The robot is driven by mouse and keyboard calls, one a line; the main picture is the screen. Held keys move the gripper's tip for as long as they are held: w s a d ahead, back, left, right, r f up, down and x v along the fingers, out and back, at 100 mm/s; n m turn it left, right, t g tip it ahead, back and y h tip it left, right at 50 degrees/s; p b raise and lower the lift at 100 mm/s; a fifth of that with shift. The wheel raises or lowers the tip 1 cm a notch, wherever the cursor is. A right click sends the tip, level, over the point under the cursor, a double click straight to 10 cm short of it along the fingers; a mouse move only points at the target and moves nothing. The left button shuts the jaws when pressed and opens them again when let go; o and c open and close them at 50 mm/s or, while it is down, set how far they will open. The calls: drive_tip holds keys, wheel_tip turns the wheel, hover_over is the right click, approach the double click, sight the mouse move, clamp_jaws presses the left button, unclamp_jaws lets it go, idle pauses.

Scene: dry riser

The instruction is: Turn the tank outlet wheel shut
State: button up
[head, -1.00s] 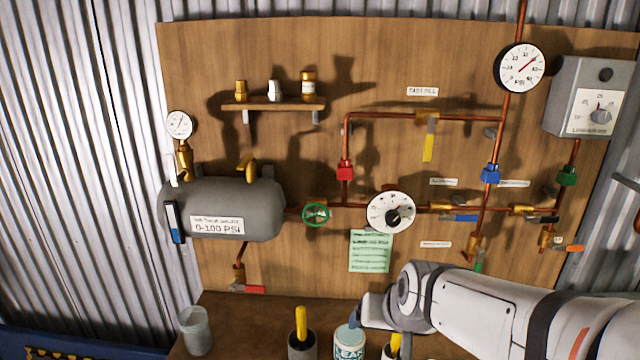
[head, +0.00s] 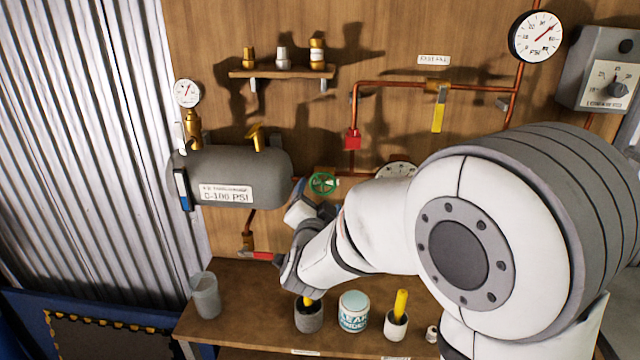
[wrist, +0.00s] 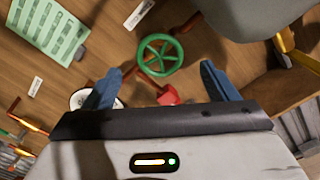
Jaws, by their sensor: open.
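The green tank outlet wheel (head: 322,184) is on the copper pipe just right of the grey tank (head: 240,178). In the wrist view the wheel (wrist: 160,55) shows whole, with spokes, ahead of and between my fingers. My gripper (wrist: 158,80) is open, with its two blue fingers apart and nothing between them. The fingers look short of the wheel and do not appear to touch it. In the head view my arm reaches in from the right, and the gripper near the wheel is mostly hidden behind my wrist.
A red-handled valve (head: 260,255) hangs below the tank. A round dial (head: 397,170) is partly hidden behind my arm. A green paper (wrist: 48,32) is on the board. The bench below holds a grey cup (head: 205,296), a labelled can (head: 354,312) and pots with yellow handles.

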sight(322, 187)
drive_tip(key=w+p, duration=0.2)
drive_tip(key=w, duration=0.4)
drive_tip(key=shift+w+d, duration=0.15)
drive_tip(key=shift+w, duration=0.25)
drive_tip(key=shift+c, duration=0.6)
drive_tip(key=c, duration=0.7)
drive_tip(key=shift+a, duration=0.3)
drive_tip(key=shift+c, duration=0.7)
drive_tip(key=shift+d, duration=0.25)
drive_tip(key=shift+f+b, duration=0.15)
drive_tip(key=shift+b, duration=0.5)
